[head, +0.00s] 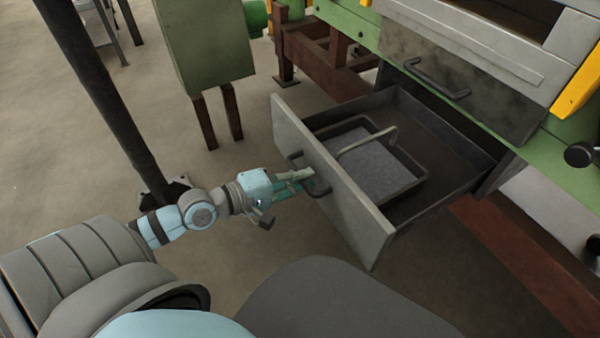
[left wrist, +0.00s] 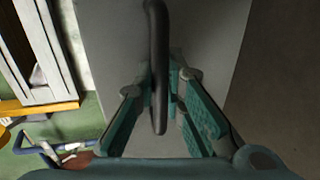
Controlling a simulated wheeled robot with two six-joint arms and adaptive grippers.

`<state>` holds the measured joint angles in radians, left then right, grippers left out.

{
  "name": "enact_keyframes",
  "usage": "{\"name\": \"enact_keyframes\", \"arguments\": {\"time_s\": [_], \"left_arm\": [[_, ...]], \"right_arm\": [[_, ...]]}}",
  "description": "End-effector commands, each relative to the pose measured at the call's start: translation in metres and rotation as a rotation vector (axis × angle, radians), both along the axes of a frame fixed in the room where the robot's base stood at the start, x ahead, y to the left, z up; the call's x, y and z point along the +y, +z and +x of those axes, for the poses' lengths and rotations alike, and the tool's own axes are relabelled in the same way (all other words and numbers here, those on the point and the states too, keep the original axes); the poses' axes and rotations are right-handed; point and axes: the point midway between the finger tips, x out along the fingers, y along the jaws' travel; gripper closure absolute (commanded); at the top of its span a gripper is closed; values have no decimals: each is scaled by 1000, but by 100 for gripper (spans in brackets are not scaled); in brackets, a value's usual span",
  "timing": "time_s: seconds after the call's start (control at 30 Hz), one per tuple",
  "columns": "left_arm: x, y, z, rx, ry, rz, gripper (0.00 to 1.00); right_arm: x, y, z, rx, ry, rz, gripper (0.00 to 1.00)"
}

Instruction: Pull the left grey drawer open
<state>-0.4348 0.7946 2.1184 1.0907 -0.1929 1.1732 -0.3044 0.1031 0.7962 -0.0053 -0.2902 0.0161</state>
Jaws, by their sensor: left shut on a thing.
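The left grey drawer (head: 335,185) stands well out of the green furnace body in the head view, and its inside shows. Its dark bar handle (head: 295,160) is on the grey front panel. My left gripper (head: 304,182) is at this handle, with its teal fingers shut on it. In the left wrist view the handle (left wrist: 159,70) runs between the fingers of my left gripper (left wrist: 174,85), in front of the grey panel (left wrist: 210,40). A basket-like tray (head: 408,185) with a raised handle and a grey sheet lies in the drawer. My right gripper is not in view.
A second grey front (head: 470,85) with a dark handle is closed beside the open drawer. A green cabinet (head: 205,45) on brown legs and a dark post (head: 105,90) stand at the left.

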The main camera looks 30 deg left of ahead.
Motion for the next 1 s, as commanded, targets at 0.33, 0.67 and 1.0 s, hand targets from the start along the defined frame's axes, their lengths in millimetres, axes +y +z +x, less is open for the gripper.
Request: {"name": "enact_keyframes", "arguments": {"time_s": [0.33, 0.67, 1.0], "left_arm": [[-1, 0, -2, 2, -5, 0, 100], [0, 0, -2, 1, -3, 0, 69], [0, 0, -2, 0, -3, 0, 69]], "right_arm": [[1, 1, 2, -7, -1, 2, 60], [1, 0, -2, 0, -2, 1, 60], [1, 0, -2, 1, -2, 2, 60]]}}
